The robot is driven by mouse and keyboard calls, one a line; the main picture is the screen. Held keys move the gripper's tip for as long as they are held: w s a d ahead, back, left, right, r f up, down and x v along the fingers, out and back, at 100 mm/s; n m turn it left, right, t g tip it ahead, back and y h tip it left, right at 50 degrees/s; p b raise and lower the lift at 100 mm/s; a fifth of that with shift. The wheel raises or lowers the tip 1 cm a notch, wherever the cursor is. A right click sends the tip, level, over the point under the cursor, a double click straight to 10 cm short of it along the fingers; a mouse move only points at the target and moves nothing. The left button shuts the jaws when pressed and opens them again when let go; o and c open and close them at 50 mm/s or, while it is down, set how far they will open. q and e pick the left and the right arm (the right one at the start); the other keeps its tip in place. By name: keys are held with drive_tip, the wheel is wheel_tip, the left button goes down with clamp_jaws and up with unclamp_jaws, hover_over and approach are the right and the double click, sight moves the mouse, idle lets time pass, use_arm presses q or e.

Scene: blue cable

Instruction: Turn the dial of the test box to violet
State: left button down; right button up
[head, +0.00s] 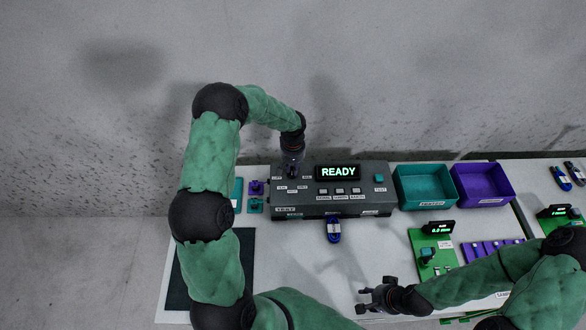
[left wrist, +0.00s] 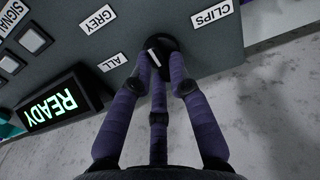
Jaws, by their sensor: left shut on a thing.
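The test box (head: 372,200) is a dark grey case with a lit screen (head: 338,172) reading READY. Its dial (left wrist: 168,45) is a round black knob with a white mark, seen in the left wrist view. Labels around it read GREY (left wrist: 98,19), ALL (left wrist: 112,62) and CLIPS (left wrist: 211,13); I cannot tell which label the mark points at. My left gripper (head: 292,172), also in the left wrist view (left wrist: 160,72), is shut on the dial from above and hides it in the head view. My right gripper (head: 366,298) is open and empty over the table front.
A green board (head: 430,250) lies nearer. A dark mat (head: 246,262) is at left. The table centre is clear.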

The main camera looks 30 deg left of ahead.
use_arm(q)
drive_tip(key=c, duration=1.2)
unclamp_jaws()
wheel_tip(320, 180, up, 12)
